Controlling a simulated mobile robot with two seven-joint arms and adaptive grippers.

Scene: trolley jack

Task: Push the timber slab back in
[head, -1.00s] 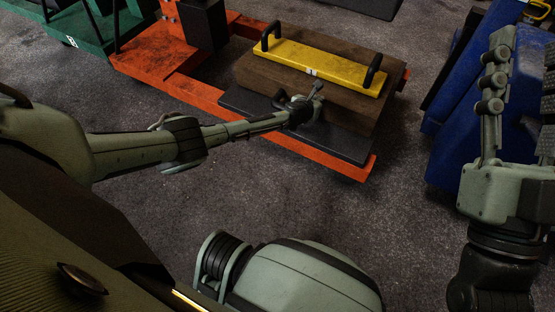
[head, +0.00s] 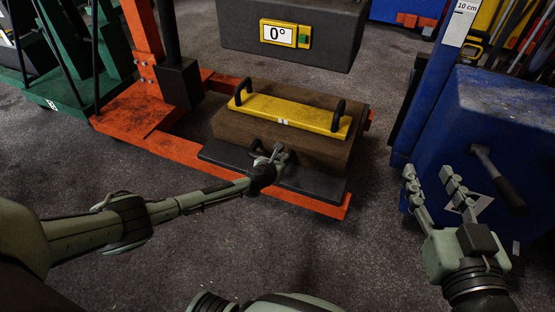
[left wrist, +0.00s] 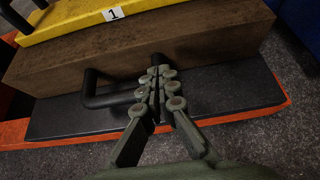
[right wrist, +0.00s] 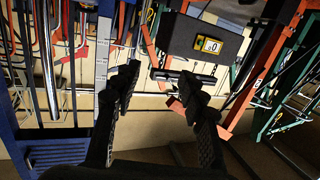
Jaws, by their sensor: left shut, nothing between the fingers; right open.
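The timber slab (head: 318,150) is a brown block lying on a black pad (head: 318,183) over the orange jack base; a strip of pad shows in front of it. A yellow plate (head: 290,112) with two black handles lies on top. My left gripper (head: 277,152) is shut and empty at the slab's front face. In the left wrist view its fingertips (left wrist: 160,72) overlap the right end of the slab's black front handle (left wrist: 92,98); whether they touch handle or wood, I cannot tell. My right gripper (head: 427,174) is open and empty, away to the right.
A dark block with a 0° display (head: 292,38) hangs behind the slab. The orange jack frame (head: 150,120) stands left, with green equipment beyond. A blue block with a handle (head: 510,130) stands right, close to my right gripper. The floor in front is clear.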

